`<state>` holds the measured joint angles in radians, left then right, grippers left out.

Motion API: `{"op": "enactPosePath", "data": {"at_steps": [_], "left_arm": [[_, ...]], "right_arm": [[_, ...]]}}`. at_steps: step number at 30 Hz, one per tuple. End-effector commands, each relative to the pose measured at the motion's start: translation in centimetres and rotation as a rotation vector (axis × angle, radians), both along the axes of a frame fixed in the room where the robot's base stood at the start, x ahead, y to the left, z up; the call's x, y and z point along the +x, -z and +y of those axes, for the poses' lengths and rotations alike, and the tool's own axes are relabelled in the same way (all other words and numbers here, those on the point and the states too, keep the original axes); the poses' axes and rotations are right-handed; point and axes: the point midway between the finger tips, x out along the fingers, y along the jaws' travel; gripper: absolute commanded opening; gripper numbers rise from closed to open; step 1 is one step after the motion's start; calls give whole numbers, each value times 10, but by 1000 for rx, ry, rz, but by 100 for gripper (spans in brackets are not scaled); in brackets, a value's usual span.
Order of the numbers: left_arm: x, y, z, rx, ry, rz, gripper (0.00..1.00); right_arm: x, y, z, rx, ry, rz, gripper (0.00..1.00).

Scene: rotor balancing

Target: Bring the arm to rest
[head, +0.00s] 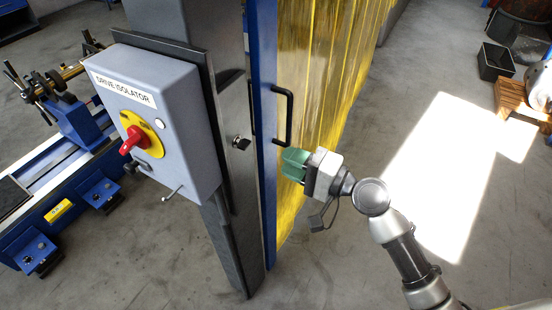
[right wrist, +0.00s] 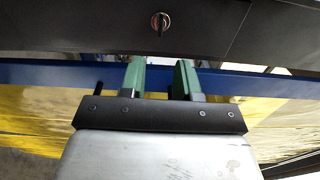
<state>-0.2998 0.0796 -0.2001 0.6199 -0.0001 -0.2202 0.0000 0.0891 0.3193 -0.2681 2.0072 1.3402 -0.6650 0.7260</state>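My right arm (head: 405,250) reaches in from the lower right. Its right gripper (head: 284,160), with green fingers, is beside the blue door frame (head: 264,60), just below the black door handle (head: 289,116). In the right wrist view the two fingers (right wrist: 159,78) stand apart with nothing between them, so it is open and empty. A dark stub, probably the handle (right wrist: 98,88), shows left of the fingers, apart from them. My left gripper is not in view.
A grey drive isolator box (head: 180,120) with a red knob (head: 131,139) is on the post. A key lock (right wrist: 160,22) sits ahead of the fingers. A yellow strip curtain (head: 325,70) hangs behind the gripper. The floor (head: 440,150) at right is mostly clear; a crate (head: 495,62) stands far right.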

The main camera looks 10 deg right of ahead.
Motion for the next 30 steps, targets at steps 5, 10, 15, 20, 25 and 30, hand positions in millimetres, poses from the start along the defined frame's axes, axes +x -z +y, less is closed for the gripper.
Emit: {"op": "enactPosePath", "data": {"at_steps": [5,10,15,20,25,30], "left_arm": [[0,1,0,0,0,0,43],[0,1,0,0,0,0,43],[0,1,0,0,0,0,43],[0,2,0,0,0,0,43],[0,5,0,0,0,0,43],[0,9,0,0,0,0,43]], "right_arm": [[-3,0,-4,0,0,0,32],[-3,0,-4,0,0,0,32],[-2,0,-3,0,0,0,32],[3,17,-7,-29,29,11,32],[22,105,-29,-199,153,67,32],[15,232,-62,-487,250,144,32]]}}
